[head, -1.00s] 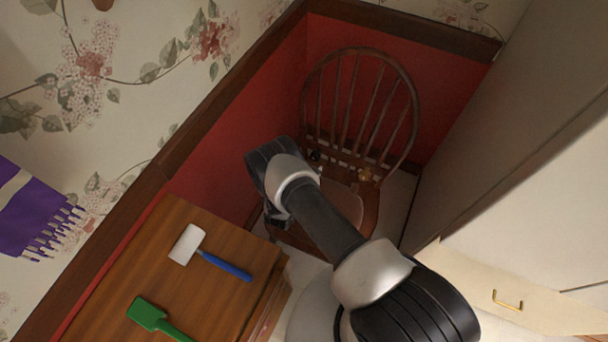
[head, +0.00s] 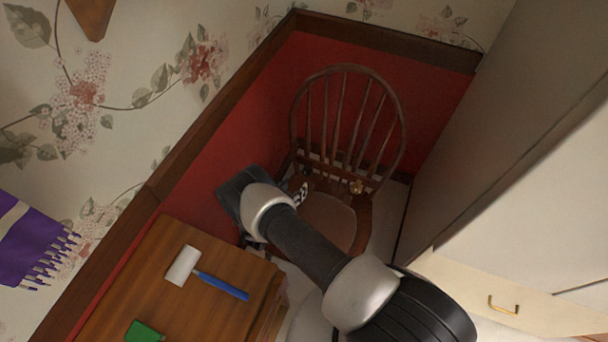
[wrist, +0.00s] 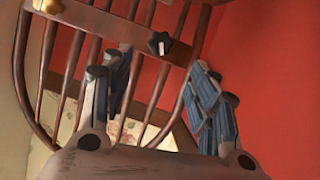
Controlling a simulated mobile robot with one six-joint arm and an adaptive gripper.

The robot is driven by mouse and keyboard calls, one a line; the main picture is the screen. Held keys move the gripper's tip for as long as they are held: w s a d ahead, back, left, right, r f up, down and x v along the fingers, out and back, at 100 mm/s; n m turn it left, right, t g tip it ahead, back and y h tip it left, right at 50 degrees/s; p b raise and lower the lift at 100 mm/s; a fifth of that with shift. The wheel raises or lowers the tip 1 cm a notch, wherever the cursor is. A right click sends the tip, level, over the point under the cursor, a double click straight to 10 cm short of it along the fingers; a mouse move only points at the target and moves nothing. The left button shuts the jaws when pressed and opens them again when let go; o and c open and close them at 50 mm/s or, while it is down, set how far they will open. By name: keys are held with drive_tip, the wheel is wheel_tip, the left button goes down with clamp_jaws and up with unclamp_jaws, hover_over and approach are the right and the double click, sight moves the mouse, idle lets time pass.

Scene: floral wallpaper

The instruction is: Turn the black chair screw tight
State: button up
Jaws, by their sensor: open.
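The wooden chair (head: 345,125) with a spindle back stands in the red corner. In the wrist view its back rail (wrist: 115,27) crosses the top. The black screw (wrist: 159,43), a star-shaped knob, sits on this rail. A gold screw (wrist: 48,6) is farther left on the rail; it also shows in the head view (head: 357,186). My gripper (wrist: 160,66) is open and empty. Its two fingers are spread, with the black screw showing between and beyond their tips; contact is not visible. In the head view my arm hides most of the gripper, and I cannot make out the black screw.
A wooden cabinet (head: 150,290) at lower left bears a white-headed mallet (head: 183,266) with a blue handle and a green tool (head: 144,332). The red wall closes in behind the chair. A tall pale cupboard (head: 480,130) stands close on the right.

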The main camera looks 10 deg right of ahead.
sight(306, 173)
drive_tip(key=shift+n, duration=0.3)
drive_tip(key=b+x, duration=0.1)
drive_tip(key=x, duration=0.4)
drive_tip(key=b+x, duration=0.2)
drive_tip(key=x, duration=0.3)
drive_tip(key=shift+w+f, duration=0.1)
drive_tip(key=shift+f, duration=0.2)
drive_tip(key=shift+b+x, duration=0.45)
drive_tip(key=shift+x, duration=0.3)
drive_tip(key=shift+r, duration=0.1)
drive_tip(key=c, duration=1.1)
drive_tip(key=shift+o, duration=0.2)
